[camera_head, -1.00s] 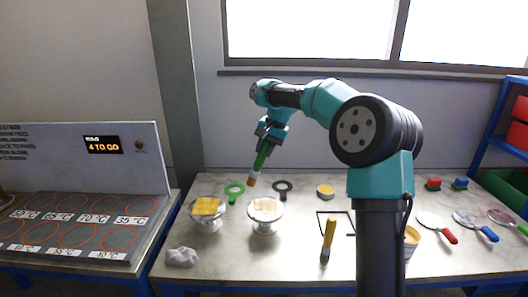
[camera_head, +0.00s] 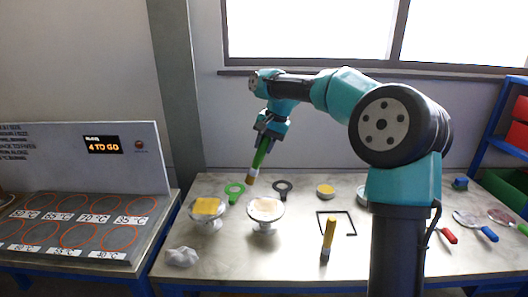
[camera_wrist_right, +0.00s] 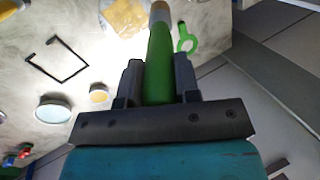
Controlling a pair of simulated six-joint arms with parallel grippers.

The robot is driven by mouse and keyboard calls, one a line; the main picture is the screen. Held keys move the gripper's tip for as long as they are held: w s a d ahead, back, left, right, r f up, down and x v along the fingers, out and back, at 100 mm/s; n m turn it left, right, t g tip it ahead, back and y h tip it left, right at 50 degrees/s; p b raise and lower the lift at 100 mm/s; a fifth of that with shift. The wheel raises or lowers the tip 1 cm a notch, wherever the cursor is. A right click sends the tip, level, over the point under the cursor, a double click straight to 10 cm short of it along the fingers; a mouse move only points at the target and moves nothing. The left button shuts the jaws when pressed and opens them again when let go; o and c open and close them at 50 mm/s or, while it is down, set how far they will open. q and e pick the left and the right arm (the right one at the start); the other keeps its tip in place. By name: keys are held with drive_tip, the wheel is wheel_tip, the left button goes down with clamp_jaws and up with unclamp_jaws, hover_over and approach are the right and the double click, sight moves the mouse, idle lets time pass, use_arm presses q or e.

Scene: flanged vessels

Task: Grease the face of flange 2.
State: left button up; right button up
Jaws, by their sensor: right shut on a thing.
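Two round flanges on pale pedestals stand on the bench. The left flange (camera_head: 207,207) carries a yellow layer on its face. The right flange (camera_head: 265,210) has a pale, beige face. I cannot read a number on either. My right gripper (camera_head: 266,138) is shut on a green-handled brush (camera_head: 259,158), above and behind the flanges. The brush tilts with its brownish tip down, apart from both faces in the head view. In the right wrist view the green handle (camera_wrist_right: 158,65) sits between the fingers (camera_wrist_right: 158,82), its tip near a tan-faced flange (camera_wrist_right: 124,14). My left gripper is out of view.
A green ring (camera_head: 234,191) and a dark ring (camera_head: 283,188) lie behind the flanges. A yellow-handled tool (camera_head: 328,238) stands upright by a black square outline (camera_head: 352,222). A yellow-topped tin (camera_head: 326,190) is at the back. A white cloth (camera_head: 181,257) lies front left.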

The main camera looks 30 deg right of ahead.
sight(258, 161)
drive_tip(key=shift+s+a+r, duration=0.25)
drive_tip(key=shift+s+r, duration=0.1)
drive_tip(key=shift+s, duration=0.1)
drive_tip(key=shift+f, duration=0.1)
wheel_tip(258, 161, down, 5)
drive_tip(key=shift+r, duration=0.1)
idle(0.4)
